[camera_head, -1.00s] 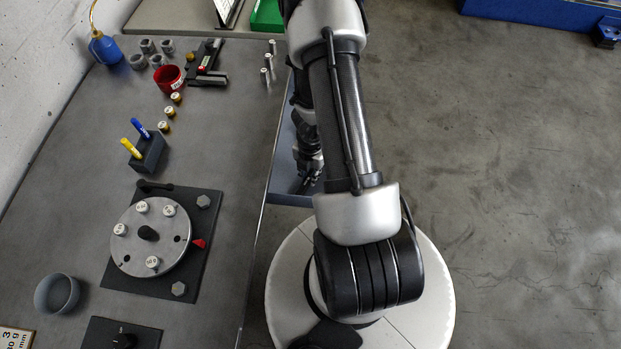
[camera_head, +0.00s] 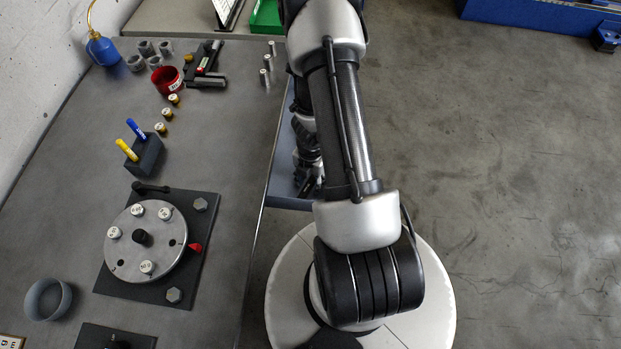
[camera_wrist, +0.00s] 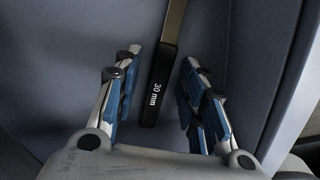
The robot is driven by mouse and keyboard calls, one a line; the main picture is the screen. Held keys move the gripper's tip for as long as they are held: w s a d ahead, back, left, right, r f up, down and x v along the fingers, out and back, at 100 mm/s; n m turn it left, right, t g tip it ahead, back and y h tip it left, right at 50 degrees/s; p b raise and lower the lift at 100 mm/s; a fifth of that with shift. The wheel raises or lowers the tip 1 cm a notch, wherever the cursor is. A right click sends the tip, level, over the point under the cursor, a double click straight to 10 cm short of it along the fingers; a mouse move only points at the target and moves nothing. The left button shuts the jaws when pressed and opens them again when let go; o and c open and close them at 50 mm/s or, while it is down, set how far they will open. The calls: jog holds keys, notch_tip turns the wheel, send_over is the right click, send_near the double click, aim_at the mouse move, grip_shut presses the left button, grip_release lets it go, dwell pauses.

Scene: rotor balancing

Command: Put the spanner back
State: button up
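The spanner (camera_wrist: 162,85) shows in the wrist view as a dark flat bar with a "30 mm" label on its near end. It lies between the two blue-padded fingers of my gripper (camera_wrist: 161,60). Gaps show between the bar and both fingers, so my gripper is open around it, not clamped. The spanner's far end runs out of the top of the picture. In the head view my gripper (camera_head: 309,182) is low beside the bench, over a blue-grey tray (camera_head: 288,202); my arm hides much of it and I cannot make out the spanner there.
In the wrist view, blue-grey walls (camera_wrist: 258,60) stand close on the right. On the bench (camera_head: 215,135) are a rotor disc (camera_head: 122,250), a pen block (camera_head: 148,155), a red cup (camera_head: 165,82), a grey bowl (camera_head: 35,300) and small weights. Open floor (camera_head: 500,180) lies to the right.

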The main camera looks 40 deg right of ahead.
notch_tip(320, 180, up, 12)
jog(key=p, duration=1.2)
jog(key=w+a+r+n+t, duration=0.35)
jog(key=w+r+n, duration=0.55)
jog(key=r, duration=0.3)
jog(key=a+r+n+y, duration=0.2)
jog(key=a+r+n, duration=0.8)
jog(key=r+n, duration=0.45)
jog(key=s+a+r+n, duration=0.6)
jog(key=r+n, duration=0.4)
jog(key=n, duration=0.2)
jog(key=s+d+r+n+t+h, duration=0.1)
jog(key=s+r+n, duration=0.4)
jog(key=s+n, duration=0.6)
jog(key=n+h, duration=0.1)
jog(key=n, duration=0.3)
jog(key=shift+s+d+r, duration=0.25)
jog(key=shift+s+r, duration=0.05)
